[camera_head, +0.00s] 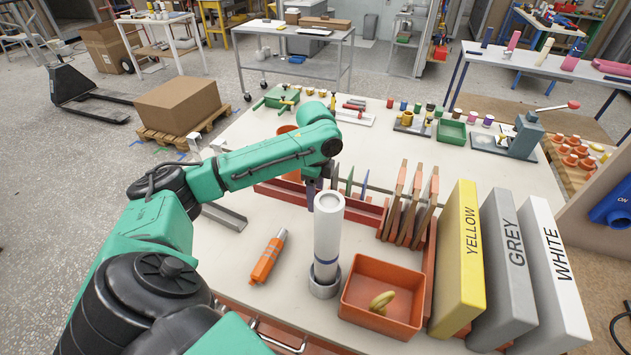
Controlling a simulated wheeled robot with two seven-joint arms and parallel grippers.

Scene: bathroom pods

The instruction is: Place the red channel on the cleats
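A long red channel-like strip (280,192) lies across the middle of the table, with several thin upright plates at its right part. Its middle is partly hidden by my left arm and a white tube. I cannot tell for certain that it is the task's red channel. I cannot make out any cleats. My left arm reaches in from the left over the table, and its wrist end points down at this strip, behind the white tube. The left gripper's fingers are hidden or too small to read. My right gripper is not in view.
The white tube (328,240) stands upright in a metal ring, close to my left wrist. Bare tabletop (225,262) shows left of the tool.

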